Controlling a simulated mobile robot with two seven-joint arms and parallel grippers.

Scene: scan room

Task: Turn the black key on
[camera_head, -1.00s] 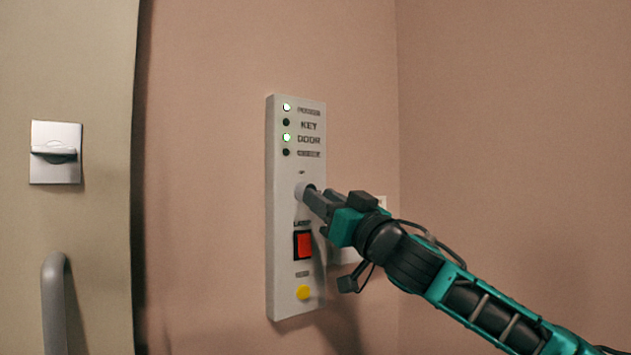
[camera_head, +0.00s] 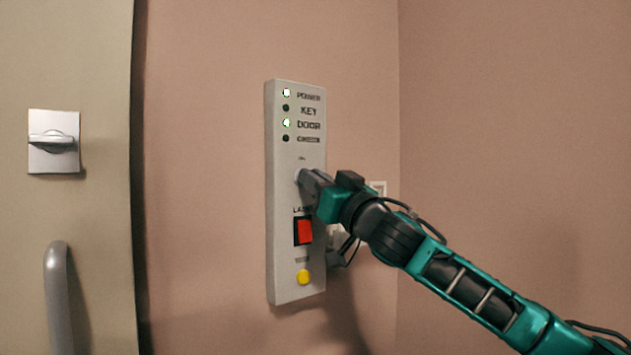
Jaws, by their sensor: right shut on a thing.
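The grey control panel (camera_head: 288,205) is mounted on the pink wall. My right gripper (camera_head: 309,183) is at the key switch, in the panel's middle, with its fingers shut on the black key. The fingers hide the key, so its angle cannot be told. A bit of the pale round switch collar (camera_head: 299,177) shows left of the fingertips. The POWER light (camera_head: 286,92) and the DOOR light (camera_head: 286,123) are lit. The KEY light (camera_head: 286,108) and the lowest light (camera_head: 286,138) are dark. My left gripper is out of view.
A red switch (camera_head: 304,231) and a yellow button (camera_head: 303,276) sit on the panel below my gripper. At left is a door (camera_head: 100,230) with a latch plate (camera_head: 54,142) and a grey handle (camera_head: 57,300).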

